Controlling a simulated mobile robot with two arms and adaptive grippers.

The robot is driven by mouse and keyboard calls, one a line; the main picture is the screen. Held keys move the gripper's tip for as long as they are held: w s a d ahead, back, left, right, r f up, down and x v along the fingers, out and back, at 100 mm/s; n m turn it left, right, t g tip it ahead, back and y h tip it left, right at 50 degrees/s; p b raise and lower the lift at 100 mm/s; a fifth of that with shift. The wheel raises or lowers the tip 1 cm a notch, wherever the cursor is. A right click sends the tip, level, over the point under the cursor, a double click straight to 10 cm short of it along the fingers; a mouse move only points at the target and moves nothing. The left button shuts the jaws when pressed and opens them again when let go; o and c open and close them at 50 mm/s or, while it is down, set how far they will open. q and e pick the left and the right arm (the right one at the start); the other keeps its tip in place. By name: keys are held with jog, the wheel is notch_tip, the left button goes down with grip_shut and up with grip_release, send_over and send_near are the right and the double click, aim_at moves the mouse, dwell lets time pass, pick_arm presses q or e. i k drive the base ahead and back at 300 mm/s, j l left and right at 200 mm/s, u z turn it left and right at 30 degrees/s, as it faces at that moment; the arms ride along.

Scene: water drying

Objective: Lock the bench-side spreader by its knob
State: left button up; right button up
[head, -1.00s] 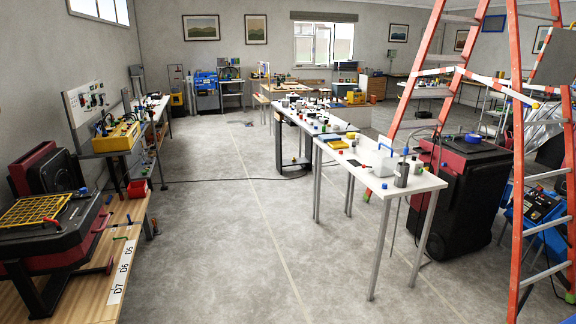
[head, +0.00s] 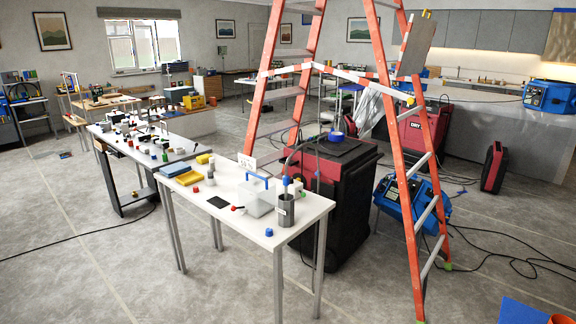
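An orange stepladder (head: 397,150) stands open right of the middle in the head view, behind the near white table. Red-and-white spreader bars (head: 350,75) run across between its legs at mid height. A small yellow knob-like part (head: 410,101) shows at the right end of a bar, by the right leg. I cannot tell from here which bar is the bench-side one or whether it is locked. Neither of my grippers is in view.
A black-and-red machine (head: 330,190) stands between table and ladder. Blue machines (head: 405,205) and cables (head: 510,262) lie right of it.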

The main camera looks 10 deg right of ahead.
aim_at(409, 100)
jog(key=i+l+z, duration=0.3)
jog(key=i, duration=0.25)
jog(key=i+l+z, duration=0.15)
jog(key=i+z, duration=0.2)
jog(key=i, duration=0.25)
